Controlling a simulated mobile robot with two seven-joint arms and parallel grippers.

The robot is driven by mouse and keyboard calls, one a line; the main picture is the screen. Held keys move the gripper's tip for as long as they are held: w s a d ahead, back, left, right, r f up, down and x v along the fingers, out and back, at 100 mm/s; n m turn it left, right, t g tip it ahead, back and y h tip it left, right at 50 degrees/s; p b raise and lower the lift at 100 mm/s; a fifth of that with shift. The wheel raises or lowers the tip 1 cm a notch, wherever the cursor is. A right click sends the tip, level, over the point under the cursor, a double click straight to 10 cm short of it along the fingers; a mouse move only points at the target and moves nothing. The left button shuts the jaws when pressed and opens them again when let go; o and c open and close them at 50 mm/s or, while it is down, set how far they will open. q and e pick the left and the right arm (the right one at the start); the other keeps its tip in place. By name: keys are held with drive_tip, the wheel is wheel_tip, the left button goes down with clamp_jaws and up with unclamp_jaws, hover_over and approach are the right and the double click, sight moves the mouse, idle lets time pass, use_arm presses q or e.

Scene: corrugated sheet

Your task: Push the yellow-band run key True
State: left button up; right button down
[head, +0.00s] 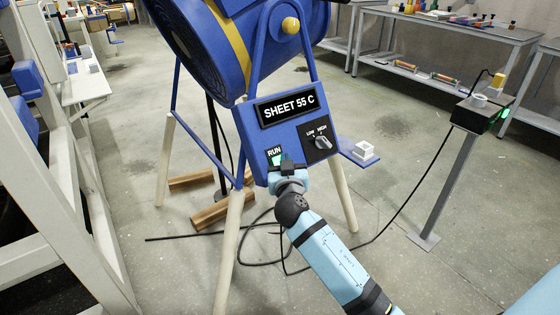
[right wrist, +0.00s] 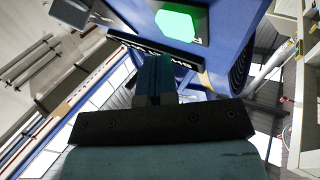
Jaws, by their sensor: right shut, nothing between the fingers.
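The yellow-band machine is a blue drum (head: 205,45) with a yellow stripe (head: 229,40), on a stand with pale legs. Its blue panel carries a sign reading "SHEET 55 C" (head: 289,106). The green run key (head: 275,157), labelled RUN, sits low on the panel's left and is partly covered by my right gripper. It shows large and lit green in the right wrist view (right wrist: 180,24). My right gripper (head: 287,164) is shut and empty, its tips (right wrist: 156,62) close to the key. I cannot tell whether they touch it. My left gripper is not in view.
A LOW/HIGH knob (head: 323,142) sits right of the run key. A small blue shelf with a white block (head: 365,149) juts out on the panel's right. A black box on a post (head: 480,115) stands at the right, its cable across the floor. White frames (head: 60,190) stand left.

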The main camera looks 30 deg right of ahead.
drive_tip(key=s+r+p, duration=0.2)
drive_tip(key=s+r, duration=0.1)
drive_tip(key=s, duration=0.2)
drive_tip(key=shift+s+d, duration=0.15)
drive_tip(key=shift+d, duration=0.05)
idle(0.4)
idle(0.3)
